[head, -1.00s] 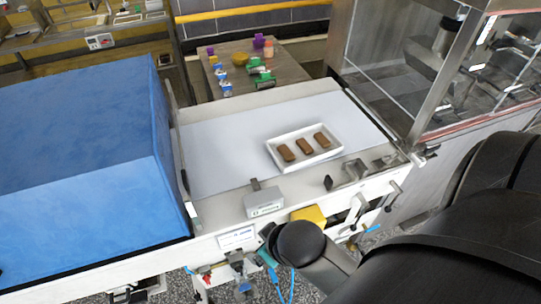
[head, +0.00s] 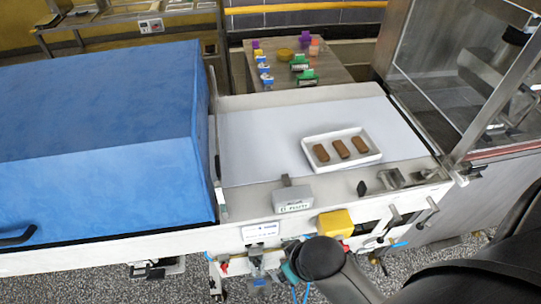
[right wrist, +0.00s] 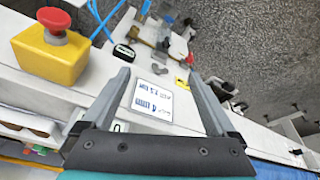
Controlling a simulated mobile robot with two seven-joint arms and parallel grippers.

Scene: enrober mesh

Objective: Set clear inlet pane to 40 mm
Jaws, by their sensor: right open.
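Beside the right edge of the blue hood (head: 100,150), a thin upright edge with a post (head: 213,85) stands at the belt inlet. It may belong to the clear inlet pane; the pane is hard to make out and its height cannot be read. My right gripper (right wrist: 157,75) is open and empty in the right wrist view, its fingers over the machine's front side. A white printed label (right wrist: 152,98) shows between the fingers. In the head view, my dark round wrist hides most of this gripper. My left gripper is not in view.
A white tray (head: 311,137) with three brown bars sits on the pale belt (head: 245,150). A grey box (head: 293,198) stands on the front rail. A yellow box (right wrist: 45,62) with a red button (right wrist: 54,20) is beside my right gripper. A small table (head: 335,73) stands behind.

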